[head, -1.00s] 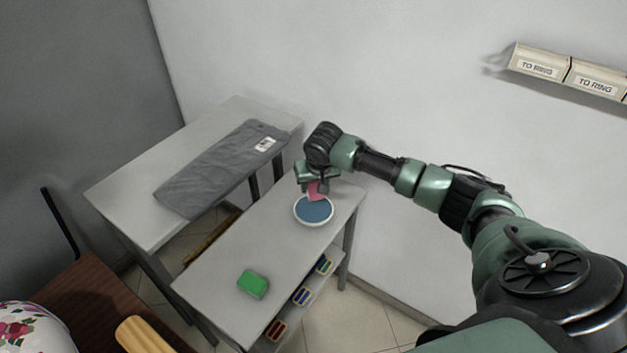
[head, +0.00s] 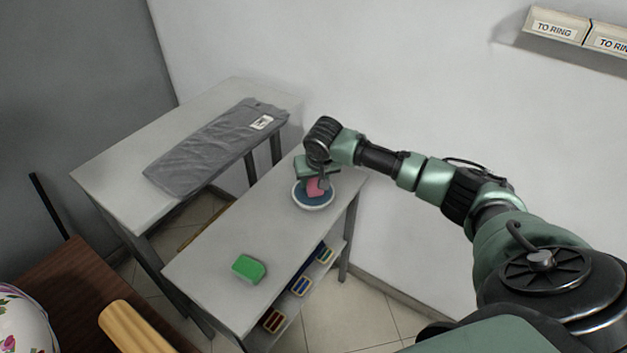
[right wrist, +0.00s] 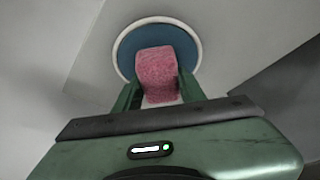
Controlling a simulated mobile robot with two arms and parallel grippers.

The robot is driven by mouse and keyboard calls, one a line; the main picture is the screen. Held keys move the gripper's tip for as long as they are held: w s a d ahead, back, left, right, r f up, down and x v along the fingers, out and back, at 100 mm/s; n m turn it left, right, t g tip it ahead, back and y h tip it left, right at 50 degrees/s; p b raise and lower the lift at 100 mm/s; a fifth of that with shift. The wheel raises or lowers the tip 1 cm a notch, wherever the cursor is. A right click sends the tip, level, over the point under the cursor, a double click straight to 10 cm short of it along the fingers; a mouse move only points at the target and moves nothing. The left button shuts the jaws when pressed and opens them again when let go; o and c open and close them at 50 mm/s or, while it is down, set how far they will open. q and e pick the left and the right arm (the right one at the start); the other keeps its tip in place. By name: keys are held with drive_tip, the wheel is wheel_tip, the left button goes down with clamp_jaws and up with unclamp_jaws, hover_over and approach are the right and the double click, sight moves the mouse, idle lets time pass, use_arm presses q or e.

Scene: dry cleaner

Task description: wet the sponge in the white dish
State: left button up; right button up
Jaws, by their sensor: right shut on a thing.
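The white dish (head: 328,205) stands at the far end of the narrow grey table, with blue liquid inside. My right gripper (head: 318,183) is over the dish, shut on a pink sponge (head: 317,188). In the right wrist view the sponge (right wrist: 158,72) sits between the fingers, in front of the blue liquid and the dish's white rim (right wrist: 197,48). I cannot tell whether the sponge touches the liquid. My left gripper is not in view.
A green block (head: 249,268) lies on the near part of the narrow table (head: 215,248). Coloured items sit on its lower shelf. Grey folded trousers (head: 205,150) lie on the table to the left. Labelled boxes (head: 557,25) hang on the wall.

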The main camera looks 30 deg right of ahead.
sight(313, 180)
drive_tip(key=shift+f, duration=0.55)
idle(0.9)
drive_tip(key=shift+s+f+p, duration=0.15)
drive_tip(key=shift+f+p, duration=0.05)
drive_tip(key=shift+p, duration=0.15)
idle(2.0)
wheel_tip(313, 180, up, 8)
drive_tip(key=p, duration=0.8)
drive_tip(key=shift+f+p, duration=0.25)
drive_tip(key=shift+p, duration=0.05)
drive_tip(key=shift+w+f, duration=0.1)
drive_tip(key=shift+w, duration=0.1)
idle(0.3)
